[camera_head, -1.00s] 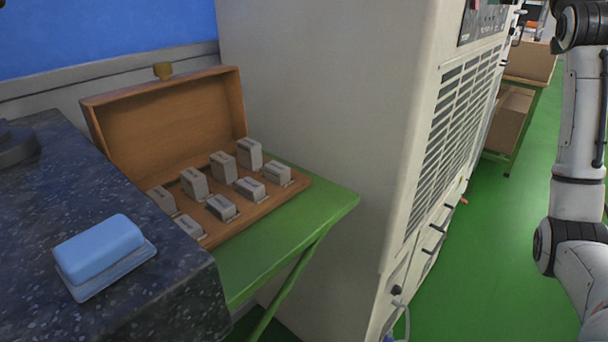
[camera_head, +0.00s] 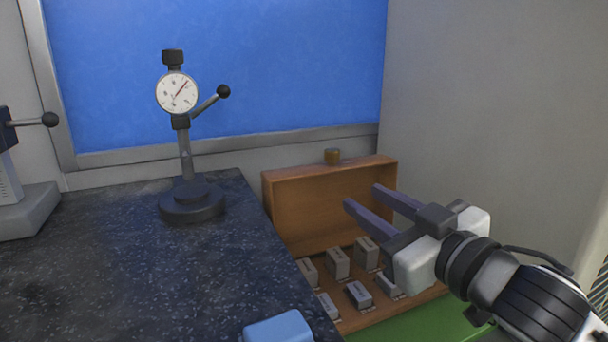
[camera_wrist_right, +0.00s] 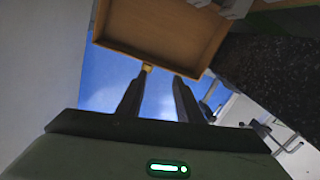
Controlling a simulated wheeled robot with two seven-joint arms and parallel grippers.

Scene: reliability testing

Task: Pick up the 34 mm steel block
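Several grey steel blocks stand in the open wooden case (camera_head: 300,212), in two rows. One block (camera_head: 338,263) is in the back row and another (camera_head: 358,294) is in the front row. The markings are too small to read, so I cannot tell which is the 34 mm one. My right gripper (camera_head: 362,195) is open and empty, its fingers apart in front of the raised lid and above the blocks. In the right wrist view the gripper (camera_wrist_right: 160,76) also shows empty, with the case lid (camera_wrist_right: 165,48) beyond it. My left gripper is not in view.
The case sits on a green table (camera_head: 425,322) beside a dark granite slab (camera_head: 130,270). A dial gauge on a stand (camera_head: 190,203) and a blue block-shaped item (camera_head: 278,329) are on the slab. A large pale cabinet (camera_head: 480,100) rises at the right.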

